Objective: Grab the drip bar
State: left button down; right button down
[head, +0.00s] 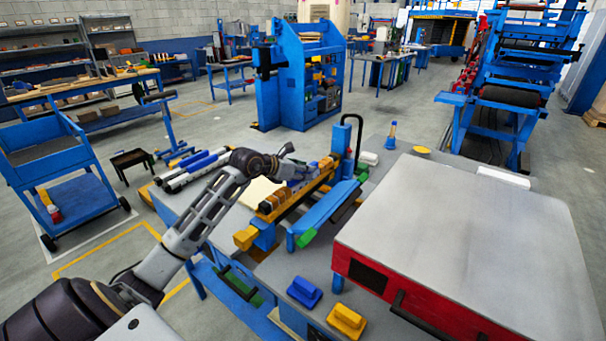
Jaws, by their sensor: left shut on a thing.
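A long yellow bar with brown blocks along it, which I take for the drip bar (292,203), lies slantwise on the grey worktable (272,268) in the middle of the head view. My left arm comes in from the lower left. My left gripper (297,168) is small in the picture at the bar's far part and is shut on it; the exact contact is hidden. My right gripper is not in view.
A blue slanted rail (328,214) lies right of the bar. A large red machine with a grey top (470,240) fills the right. Blue (304,291) and yellow (347,320) blocks sit in front. White and blue rolls (190,172) lie left.

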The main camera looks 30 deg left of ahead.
pick_arm(q)
jog(key=shift+r, duration=0.55)
notch_tip(320, 180, up, 6)
jog(key=shift+r, duration=1.3)
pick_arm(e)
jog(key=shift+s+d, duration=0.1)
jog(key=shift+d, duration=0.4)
